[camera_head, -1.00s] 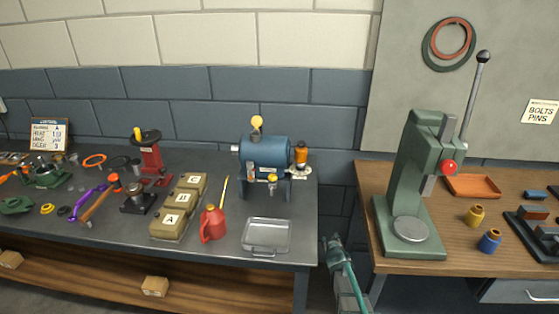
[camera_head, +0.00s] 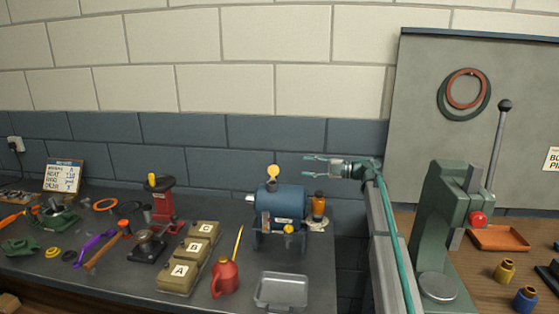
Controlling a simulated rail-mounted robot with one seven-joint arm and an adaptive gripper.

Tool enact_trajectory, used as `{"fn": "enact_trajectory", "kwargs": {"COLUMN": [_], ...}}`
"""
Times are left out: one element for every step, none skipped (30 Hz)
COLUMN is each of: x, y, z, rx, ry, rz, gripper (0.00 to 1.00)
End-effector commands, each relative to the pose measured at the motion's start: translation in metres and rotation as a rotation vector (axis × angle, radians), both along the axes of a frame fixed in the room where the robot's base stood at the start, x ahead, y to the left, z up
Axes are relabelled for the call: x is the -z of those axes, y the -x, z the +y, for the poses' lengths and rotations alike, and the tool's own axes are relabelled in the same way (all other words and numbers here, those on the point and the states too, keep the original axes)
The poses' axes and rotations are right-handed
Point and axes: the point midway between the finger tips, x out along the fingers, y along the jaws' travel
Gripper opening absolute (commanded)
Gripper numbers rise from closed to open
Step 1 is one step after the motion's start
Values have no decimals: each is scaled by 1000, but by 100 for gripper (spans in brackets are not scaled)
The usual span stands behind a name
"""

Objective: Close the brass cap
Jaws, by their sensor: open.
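The brass cap (camera_head: 273,171) stands up as a round yellow disc above a short neck on top of the blue cylindrical casing (camera_head: 283,201). It looks swung open, though its hinge is too small to make out. My gripper (camera_head: 306,168) is open and empty. Its fingers point left, at about the cap's height in the picture and to the right of it, with a gap between them. I cannot tell how far apart they are in depth.
An orange-brown bottle (camera_head: 318,205) stands right of the casing. A metal tray (camera_head: 282,290), red oil can (camera_head: 225,277) and lettered boxes (camera_head: 187,261) lie in front and left. A green press (camera_head: 447,220) with a tall lever stands right.

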Motion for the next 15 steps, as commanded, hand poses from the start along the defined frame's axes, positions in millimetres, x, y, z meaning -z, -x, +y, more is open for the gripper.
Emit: {"fn": "enact_trajectory", "kwargs": {"x": [-13,-14,-15,-15,-15,-15,-14,-13,-12,-12,-11,-11,-10,-10,-9], "y": [6,10,15,18,20,23,24,25,25,25,25,25,25,25,25], "z": [11,15,20,23,25,28,30,32,35,37,40,45,50,55,62], "rx": [-53,-79,-109,-127,-139,-153,-158,-162,-164,-164,-164,-163,-163,-163,-163], "ry": [44,65,91,105,117,127,131,135,136,136,136,135,135,134,134], "rz": [2,4,8,10,11,13,14,15,15,15,15,15,15,15,15], "gripper": [46,46,46,46,46,46,46,46,46,46,46,46,46,46,46]}}
